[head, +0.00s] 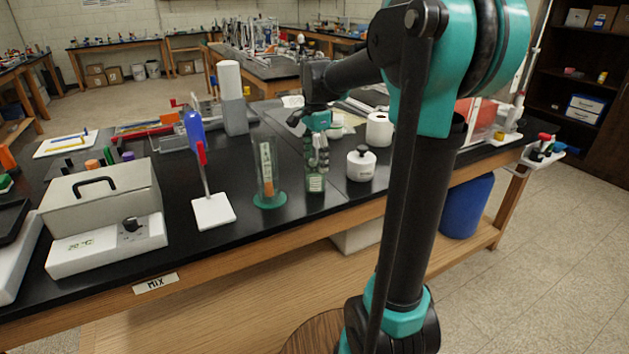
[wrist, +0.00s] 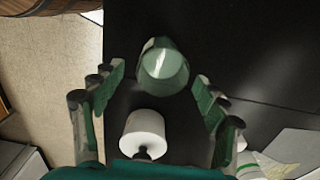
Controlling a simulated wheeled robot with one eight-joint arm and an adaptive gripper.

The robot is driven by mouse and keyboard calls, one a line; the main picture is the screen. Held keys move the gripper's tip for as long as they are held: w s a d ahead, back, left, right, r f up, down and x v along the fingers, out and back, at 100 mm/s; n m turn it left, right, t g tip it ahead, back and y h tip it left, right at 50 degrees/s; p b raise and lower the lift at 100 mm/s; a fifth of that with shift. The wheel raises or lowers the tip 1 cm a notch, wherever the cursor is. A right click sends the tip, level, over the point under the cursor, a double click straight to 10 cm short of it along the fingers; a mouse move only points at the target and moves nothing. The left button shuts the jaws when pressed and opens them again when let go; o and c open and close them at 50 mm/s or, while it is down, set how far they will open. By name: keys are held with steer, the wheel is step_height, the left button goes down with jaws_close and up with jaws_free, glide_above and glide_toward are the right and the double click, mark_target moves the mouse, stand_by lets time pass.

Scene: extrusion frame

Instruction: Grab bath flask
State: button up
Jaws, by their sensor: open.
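A clear, greenish glass vessel with a pale label, likely the bath flask (head: 316,183), stands upright on the black bench in the head view. My gripper (head: 317,145) points down over it and hides its upper part. In the wrist view a round, greenish glass vessel (wrist: 163,68) shows between the fingertips of my gripper (wrist: 159,80), with dark gaps on both sides. The fingers are spread and hold nothing. I cannot tell how far down the vessel they reach.
A tall clear cylinder on a green base (head: 268,175) stands close left of the gripper. A white jar with a black knob (head: 361,163) stands close right and shows in the wrist view (wrist: 143,132). A white roll (head: 379,130) stands behind. The bench's front edge is near.

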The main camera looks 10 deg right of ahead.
mark_target(315, 176)
steer(key=shift+w+a+f, duration=0.1)
steer(key=shift+f, duration=1.65)
steer(key=shift+w+f, duration=0.1)
steer(key=shift+f, duration=1.65)
steer(key=c, duration=1.3)
steer(key=shift+r, duration=0.25)
